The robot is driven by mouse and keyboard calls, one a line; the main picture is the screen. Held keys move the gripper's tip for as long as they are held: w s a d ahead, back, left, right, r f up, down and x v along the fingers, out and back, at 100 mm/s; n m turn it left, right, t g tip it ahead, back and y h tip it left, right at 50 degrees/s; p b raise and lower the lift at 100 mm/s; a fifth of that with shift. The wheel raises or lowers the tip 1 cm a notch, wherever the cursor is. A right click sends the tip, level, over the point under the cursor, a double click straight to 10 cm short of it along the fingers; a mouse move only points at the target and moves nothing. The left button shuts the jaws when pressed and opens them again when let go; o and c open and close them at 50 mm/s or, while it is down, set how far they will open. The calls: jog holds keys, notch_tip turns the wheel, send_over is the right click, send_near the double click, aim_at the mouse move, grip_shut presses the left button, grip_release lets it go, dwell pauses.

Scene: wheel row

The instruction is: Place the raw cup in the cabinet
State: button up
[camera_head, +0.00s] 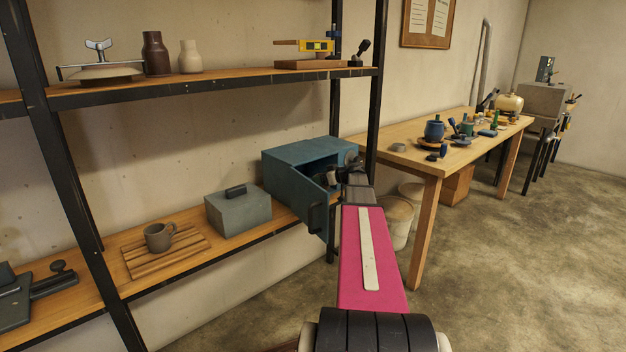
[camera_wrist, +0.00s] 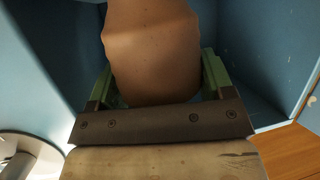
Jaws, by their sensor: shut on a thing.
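The blue-grey cabinet (camera_head: 293,154) stands on the lower shelf with its door (camera_head: 314,205) swung open towards me. My gripper (camera_head: 327,174) is at the cabinet's opening, partly hidden by my arm and the door. In the wrist view, my gripper (camera_wrist: 156,80) has its green fingers shut on a tan, clay-coloured thing (camera_wrist: 155,45), which looks like the raw cup. It is in front of the cabinet's blue inner walls (camera_wrist: 245,60). Its far end is cut off by the picture edge, and I cannot tell whether it touches the cabinet floor.
A grey-brown mug (camera_head: 159,237) stands on a striped board (camera_head: 180,253) on the lower shelf. A grey lidded box (camera_head: 237,212) sits just left of the cabinet. A black shelf post (camera_head: 376,85) rises close to my arm. A wooden table (camera_head: 410,160) stands to the right.

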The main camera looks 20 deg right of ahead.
jog(key=w+a, duration=0.1)
jog(key=w, duration=0.1)
jog(key=w+a, duration=0.1)
jog(key=w, duration=0.1)
jog(key=shift+a, duration=0.15)
jog(key=shift+w+a+f, duration=0.15)
jog(key=shift+f, duration=0.6)
jog(key=shift+f, duration=0.1)
jog(key=o, duration=1)
jog(key=v, duration=1.2)
